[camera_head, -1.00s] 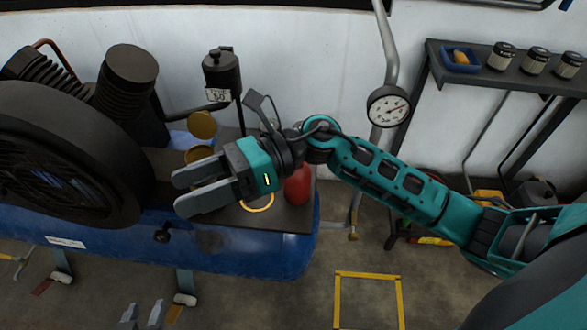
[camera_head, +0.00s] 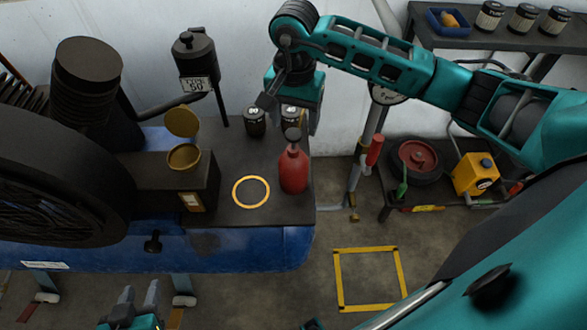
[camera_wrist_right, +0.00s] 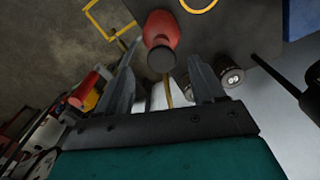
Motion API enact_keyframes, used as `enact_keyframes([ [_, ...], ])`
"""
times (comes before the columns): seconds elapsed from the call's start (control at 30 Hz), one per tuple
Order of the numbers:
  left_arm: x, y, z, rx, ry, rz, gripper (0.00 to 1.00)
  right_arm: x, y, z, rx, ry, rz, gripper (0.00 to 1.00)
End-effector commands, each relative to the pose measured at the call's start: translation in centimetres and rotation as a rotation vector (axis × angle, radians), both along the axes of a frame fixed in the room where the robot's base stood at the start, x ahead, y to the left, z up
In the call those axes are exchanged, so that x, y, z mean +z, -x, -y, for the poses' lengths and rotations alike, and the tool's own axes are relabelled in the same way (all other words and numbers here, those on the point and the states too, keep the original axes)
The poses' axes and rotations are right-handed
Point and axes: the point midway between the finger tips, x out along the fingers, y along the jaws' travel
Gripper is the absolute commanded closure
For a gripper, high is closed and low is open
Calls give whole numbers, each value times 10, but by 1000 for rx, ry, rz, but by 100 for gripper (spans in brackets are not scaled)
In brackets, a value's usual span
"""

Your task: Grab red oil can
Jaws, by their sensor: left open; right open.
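The red oil can (camera_head: 293,170) stands upright on the dark top of the compressor bench (camera_head: 225,205), near its right edge, with a dark cap on top. A yellow ring (camera_head: 251,192) is marked just left of it. My right gripper (camera_head: 300,118) points down just above and behind the can, open and empty. In the right wrist view, the red can (camera_wrist_right: 161,30) lies ahead of the open fingers, its cap in line with the gap between them. My left gripper (camera_head: 140,298) is low at the bottom edge, open and away from the can.
Two small dark jars (camera_head: 255,122) stand behind the can, one partly hidden by my right gripper. A brass cup with raised lid (camera_head: 183,157) is to the left.

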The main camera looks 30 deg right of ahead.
Motion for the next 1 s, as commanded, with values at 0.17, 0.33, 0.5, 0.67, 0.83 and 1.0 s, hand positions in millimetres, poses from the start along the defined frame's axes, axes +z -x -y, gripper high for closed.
enact_keyframes([
  [0.17, -1, 1, 0, -1, 0, -1, 57, -15, 0, -1, 0, -3, 0, 32],
  [0.33, 1, 1, 1, -1, 0, -1, 57, -36, 0, -1, -1, -4, -5, 32],
  [0.5, 1, 0, 1, -1, 0, -1, 57, -59, -1, -1, -3, -4, -1, 32],
  [0.67, 1, 0, 1, -2, 1, -1, 57, -66, -1, -1, -1, -5, 2, 32],
  [0.83, 2, -1, 1, -1, 1, 2, 57, -65, -2, -1, -2, -4, 3, 33],
  [1.0, 3, -3, 1, -2, 1, 6, 57, -65, -2, -1, -2, -4, 3, 49],
])
